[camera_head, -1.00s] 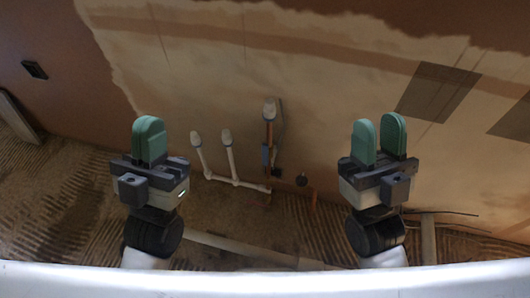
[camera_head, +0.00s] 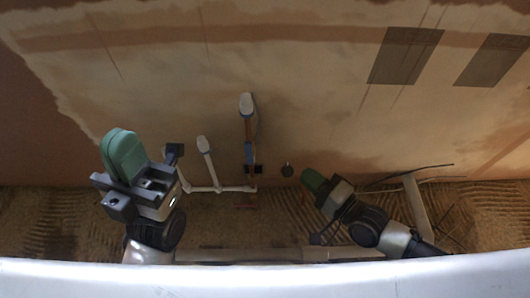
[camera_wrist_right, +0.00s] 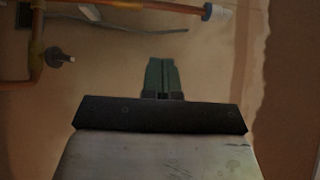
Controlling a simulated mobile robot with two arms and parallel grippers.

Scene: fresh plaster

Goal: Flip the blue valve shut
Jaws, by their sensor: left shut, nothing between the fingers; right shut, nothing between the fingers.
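In the head view, the upright copper pipe (camera_head: 248,128) with a white-capped top stands against the plaster wall. A small blue part, apparently the blue valve (camera_head: 250,150), shows on it, partly obscured; its handle's angle is too small to tell. My right gripper (camera_head: 311,180) is shut and empty, with green fingers right of the pipe and apart from it. In the right wrist view, its green fingers (camera_wrist_right: 162,76) are together below the copper pipe (camera_wrist_right: 140,6); no blue handle is clear there. My left gripper (camera_head: 121,152) is shut and empty, left of the pipes.
White pipes (camera_head: 207,160) stand left of the copper pipe, joined by a low horizontal run.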

